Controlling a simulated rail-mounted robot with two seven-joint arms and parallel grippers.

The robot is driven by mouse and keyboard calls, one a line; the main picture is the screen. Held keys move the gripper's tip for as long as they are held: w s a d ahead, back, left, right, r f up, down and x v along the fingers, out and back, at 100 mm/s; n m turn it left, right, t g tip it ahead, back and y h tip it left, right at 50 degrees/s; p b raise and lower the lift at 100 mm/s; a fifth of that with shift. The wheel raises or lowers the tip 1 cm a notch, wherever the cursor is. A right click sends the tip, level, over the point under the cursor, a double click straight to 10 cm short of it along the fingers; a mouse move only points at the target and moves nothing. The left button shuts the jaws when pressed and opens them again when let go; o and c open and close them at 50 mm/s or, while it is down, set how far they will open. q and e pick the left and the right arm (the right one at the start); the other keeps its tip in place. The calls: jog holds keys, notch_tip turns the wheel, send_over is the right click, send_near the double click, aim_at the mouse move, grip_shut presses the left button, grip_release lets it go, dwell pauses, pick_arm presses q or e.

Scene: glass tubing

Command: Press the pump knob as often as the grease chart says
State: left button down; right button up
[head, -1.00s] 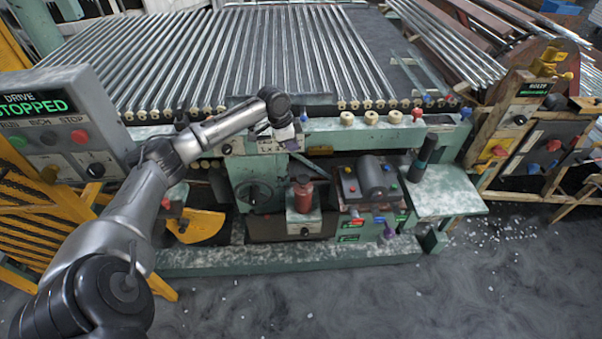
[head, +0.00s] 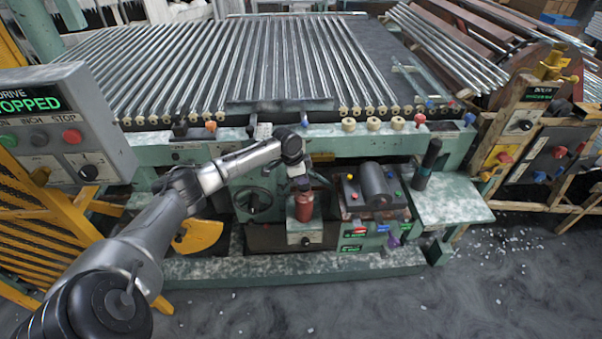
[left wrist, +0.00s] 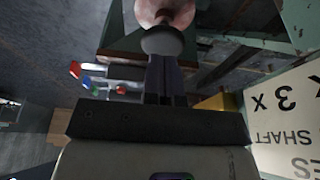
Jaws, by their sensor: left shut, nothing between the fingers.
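The grease pump (head: 304,207) is a red cylinder standing upright on a pale box on the green machine. Its dark round knob (left wrist: 163,40) shows in the left wrist view, right at the tips of my left gripper (left wrist: 163,60). The gripper is shut and empty. In the head view my left gripper (head: 301,184) points down just over the pump top; I cannot tell whether it touches the knob. The grease chart (left wrist: 287,115) shows partly and upside down in the left wrist view, with "SHAFT" and "x 3 x" readable. My right gripper is not in view.
A motor block (head: 374,186) with coloured buttons stands right of the pump. A dark handwheel (head: 254,200) is to its left. A drive panel (head: 60,135) reading "STOPPED" is at the far left. Glass tubes (head: 230,70) lie across the machine behind.

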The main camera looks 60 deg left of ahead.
aim_at(303, 186)
pick_arm(q)
jog(key=shift+f, duration=0.5)
jog(key=shift+f+p, duration=0.4)
jog(key=shift+f, duration=0.75)
jog(key=shift+r, duration=0.1)
notch_tip(303, 186, up, 5)
jog(key=p, duration=0.5)
jog(key=p+v, duration=0.2)
jog(key=v, duration=0.7)
jog(key=shift+a, duration=0.15)
